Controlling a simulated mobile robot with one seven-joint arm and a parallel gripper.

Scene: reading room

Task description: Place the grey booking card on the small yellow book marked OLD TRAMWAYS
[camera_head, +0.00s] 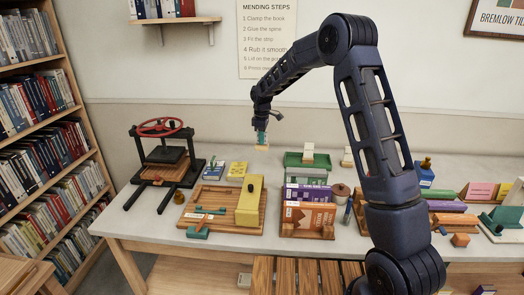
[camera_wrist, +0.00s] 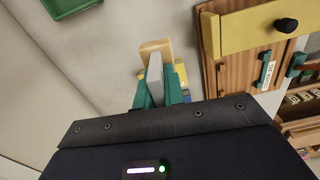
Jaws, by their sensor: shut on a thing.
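My gripper (camera_head: 261,137) hangs over the back of the table, pointing down. In the wrist view its teal fingers (camera_wrist: 160,92) are shut on the grey booking card (camera_wrist: 155,72), seen nearly edge-on. A pale wooden block (camera_wrist: 156,48) shows just beyond the card, and also below the fingers in the head view (camera_head: 262,147); I cannot tell whether they touch. A small yellow book (camera_head: 238,169) lies flat on the table, nearer and left of my gripper, with markings too small to read. In the wrist view a yellow and blue patch (camera_wrist: 181,73) is partly hidden behind the fingers.
A blue book (camera_head: 216,171) lies left of the yellow one. A black press (camera_head: 165,157) with a red wheel stands further left. A wooden board (camera_head: 190,211) carries a yellow block (camera_head: 250,203) in front. A green box (camera_head: 306,163) stands to the right.

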